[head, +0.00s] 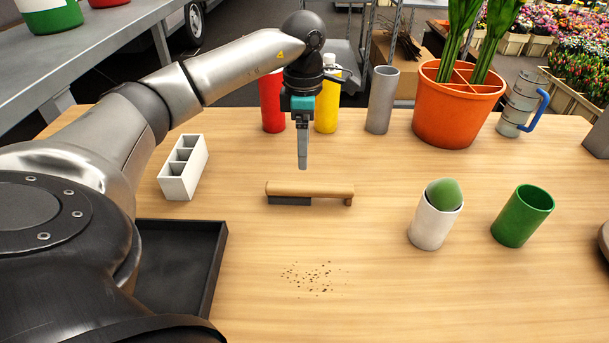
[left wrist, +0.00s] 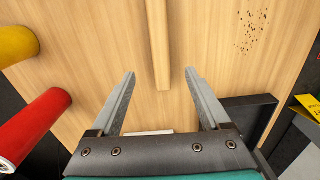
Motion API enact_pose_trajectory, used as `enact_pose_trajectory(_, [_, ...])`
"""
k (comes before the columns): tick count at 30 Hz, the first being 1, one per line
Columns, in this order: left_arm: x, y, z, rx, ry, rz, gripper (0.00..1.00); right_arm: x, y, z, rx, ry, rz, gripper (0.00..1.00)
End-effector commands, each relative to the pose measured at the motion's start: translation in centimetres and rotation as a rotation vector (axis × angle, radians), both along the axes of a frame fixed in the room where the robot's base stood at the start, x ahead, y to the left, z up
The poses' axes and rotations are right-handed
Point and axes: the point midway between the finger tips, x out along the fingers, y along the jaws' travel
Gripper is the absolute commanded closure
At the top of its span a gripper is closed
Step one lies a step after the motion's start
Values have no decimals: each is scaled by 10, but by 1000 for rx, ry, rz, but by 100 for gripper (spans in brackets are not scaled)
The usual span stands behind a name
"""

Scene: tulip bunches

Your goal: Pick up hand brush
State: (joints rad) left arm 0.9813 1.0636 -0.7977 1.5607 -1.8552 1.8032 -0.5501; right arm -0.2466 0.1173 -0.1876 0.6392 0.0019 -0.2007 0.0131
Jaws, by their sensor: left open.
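The hand brush (head: 311,189) lies on the wooden table, with a light wooden back and handle and a dark bristle block under its left part. In the left wrist view the brush (left wrist: 158,40) shows as a narrow wooden bar, ahead of and between the fingers. My left gripper (head: 302,166) points down above the brush, apart from it. The left wrist view shows its two fingers (left wrist: 159,75) spread wide with nothing between the tips. The bristles are hidden in the left wrist view. My right gripper is in neither view.
Red (head: 272,103) and yellow (head: 327,107) bottles, a grey cylinder (head: 381,100) and an orange pot (head: 453,112) stand behind. A white divided holder (head: 183,168) and black tray (head: 215,265) are left. White (head: 433,228) and green (head: 522,216) cups stand right. Dark crumbs (head: 312,277) lie in front.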

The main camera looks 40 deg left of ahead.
Motion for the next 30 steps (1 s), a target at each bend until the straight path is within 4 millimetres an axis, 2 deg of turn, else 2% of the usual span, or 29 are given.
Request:
enact_pose_trajectory(1, [-1,0,-16,0,5,0,20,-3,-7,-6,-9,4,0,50])
enact_pose_trajectory(7, [-1,0,-56,-1,3,0,20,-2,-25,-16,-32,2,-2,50])
enact_pose_trajectory(9, [0,0,-64,-2,2,0,20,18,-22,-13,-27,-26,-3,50])
enact_pose_trajectory(17, [0,0,-77,-1,1,-1,20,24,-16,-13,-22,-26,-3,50])
enact_pose_trajectory(30, [-1,-2,-120,-1,2,0,20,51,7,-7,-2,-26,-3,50])
